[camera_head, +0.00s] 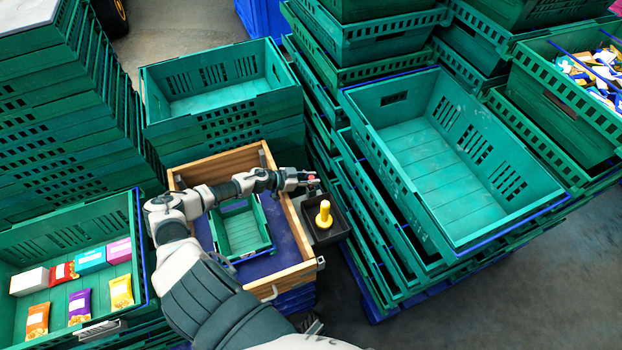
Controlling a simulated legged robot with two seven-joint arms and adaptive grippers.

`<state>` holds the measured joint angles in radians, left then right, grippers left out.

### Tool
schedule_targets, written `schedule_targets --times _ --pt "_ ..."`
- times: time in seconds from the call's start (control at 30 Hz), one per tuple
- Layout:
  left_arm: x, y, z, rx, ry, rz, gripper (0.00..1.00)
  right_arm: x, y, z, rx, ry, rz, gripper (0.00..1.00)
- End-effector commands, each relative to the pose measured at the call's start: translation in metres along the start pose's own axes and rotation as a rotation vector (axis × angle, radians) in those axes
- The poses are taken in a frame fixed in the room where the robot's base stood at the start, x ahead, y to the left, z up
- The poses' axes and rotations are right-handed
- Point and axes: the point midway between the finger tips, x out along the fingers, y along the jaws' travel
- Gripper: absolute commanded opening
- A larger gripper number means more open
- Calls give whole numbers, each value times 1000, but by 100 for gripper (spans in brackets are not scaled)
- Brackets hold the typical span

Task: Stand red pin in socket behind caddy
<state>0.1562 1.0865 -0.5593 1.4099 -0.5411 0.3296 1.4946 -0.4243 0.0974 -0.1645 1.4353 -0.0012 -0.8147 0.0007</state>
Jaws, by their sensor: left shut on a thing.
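My left gripper (307,178) reaches across the wooden-framed box to its right rim. It is shut on a small red thing, likely the red pin (313,182), which is mostly hidden by the fingers. A black open caddy (343,229) sits at the right side of the wooden box, just below the gripper in the picture. A yellow pin (324,214) stands upright in the caddy. The gripper is at the caddy's far edge; I cannot tell if the red pin touches anything. I cannot make out a socket there. My right gripper is not in view.
The wooden box (290,270) holds a small green crate (262,213) on a blue surface. Tall green crate stacks crowd the left, back and right, with a large empty crate (455,200) close right. A left crate (20,325) holds several colourful packets.

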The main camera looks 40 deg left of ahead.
Motion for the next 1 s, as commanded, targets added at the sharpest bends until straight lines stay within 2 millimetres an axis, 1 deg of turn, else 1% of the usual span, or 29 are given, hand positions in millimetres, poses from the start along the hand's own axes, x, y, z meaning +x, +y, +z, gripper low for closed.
schedule_targets --times 0.03,0.07,0.1,0.47,0.57,0.77,0.87,1.0 --pt "0 0 0 0 0 0 31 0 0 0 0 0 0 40" --pt "0 0 0 0 0 0 38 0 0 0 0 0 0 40" --pt "0 0 0 0 0 0 48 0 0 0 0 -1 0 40" --pt "-2 1 -2 2 -2 -2 48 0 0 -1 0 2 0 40" --pt "-12 1 0 0 -4 -1 48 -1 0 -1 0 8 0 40" --pt "-47 0 0 -2 -6 0 48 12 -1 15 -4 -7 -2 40" --pt "-66 1 -1 0 -5 0 48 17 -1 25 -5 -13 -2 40" --pt "-89 1 -2 0 -5 0 48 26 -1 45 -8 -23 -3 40"
